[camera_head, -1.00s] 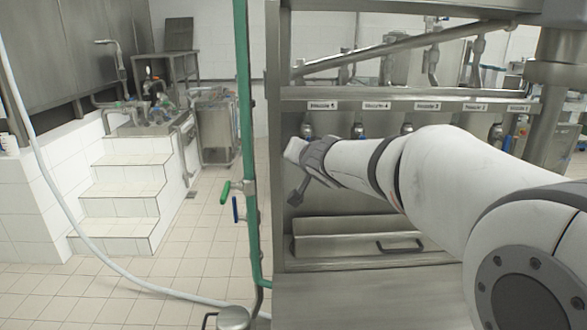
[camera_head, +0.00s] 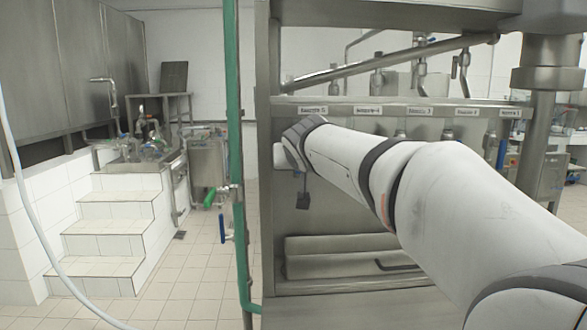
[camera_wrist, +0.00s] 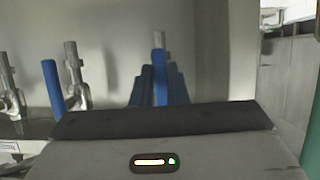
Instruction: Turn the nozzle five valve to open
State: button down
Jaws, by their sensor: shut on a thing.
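In the wrist view, a blue valve handle (camera_wrist: 159,66) stands upright between the ribbed blue fingers of my gripper (camera_wrist: 160,87). The fingers are shut on it. A metal nozzle tip shows just behind the handle. In the head view, my arm's end reaches under the leftmost label, Nozzle 5 (camera_head: 313,109), on the filler's rail. My arm hides the nozzle five valve and my fingertips there. The lower part of the handle is hidden by the gripper body in the wrist view.
A neighbouring blue handle (camera_wrist: 53,88) and metal nozzles stand left in the wrist view. In the head view, a green pipe (camera_head: 233,130) with green and blue handles stands left of the filler. A metal tray (camera_head: 340,265) lies below. Tiled floor is clear at left.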

jog(key=shift+f, duration=0.25)
jog(key=c, duration=1.4)
grip_release()
jog(key=shift+r, duration=0.1)
jog(key=shift+c, duration=0.2)
jog(key=b+v, duration=0.1)
jog(key=v, duration=0.7)
jog(key=s+d+f+g+p, duration=0.1)
jog(key=s+d+f+g, duration=0.2)
jog(key=s+f, duration=0.5)
jog(key=s+d+f+g+p, duration=0.1)
jog(key=s+d+f+g, duration=0.2)
jog(key=s+f, duration=0.6)
jog(key=s+d+f+g+p, duration=0.2)
jog(key=s+f+g, duration=0.3)
jog(key=f, duration=0.8)
jog(key=s, duration=0.3)
jog(key=shift+s+d+f, duration=0.2)
jog(key=shift+s+d, duration=0.05)
jog(key=shift+d, duration=0.15)
